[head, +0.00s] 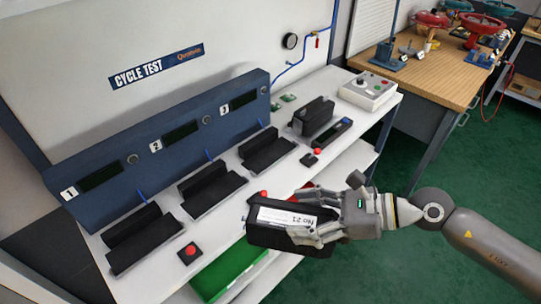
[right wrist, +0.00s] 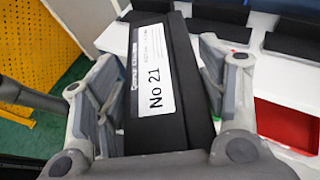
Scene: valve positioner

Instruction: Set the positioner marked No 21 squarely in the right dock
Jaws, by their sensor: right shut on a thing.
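The positioner marked No 21 (head: 268,236) is a black box with a white label. My right gripper (head: 302,217) is shut on it and holds it in front of the bench's front edge, nearer to me than the docks. In the right wrist view the positioner (right wrist: 192,85) lies lengthwise between the fingers, its label facing the camera. The right dock (head: 268,152), a black cradle with a raised back below panel number 3, looks empty. The middle dock (head: 214,188) and left dock (head: 146,242) look empty too. My left gripper is out of view.
Another black unit (head: 313,116) stands right of the right dock, near a grey control box (head: 369,90). Red buttons (head: 190,250) sit along the bench front. A green tray (head: 228,272) and a red tray (right wrist: 288,124) are lower down. The blue panel (head: 160,146) rises behind the docks.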

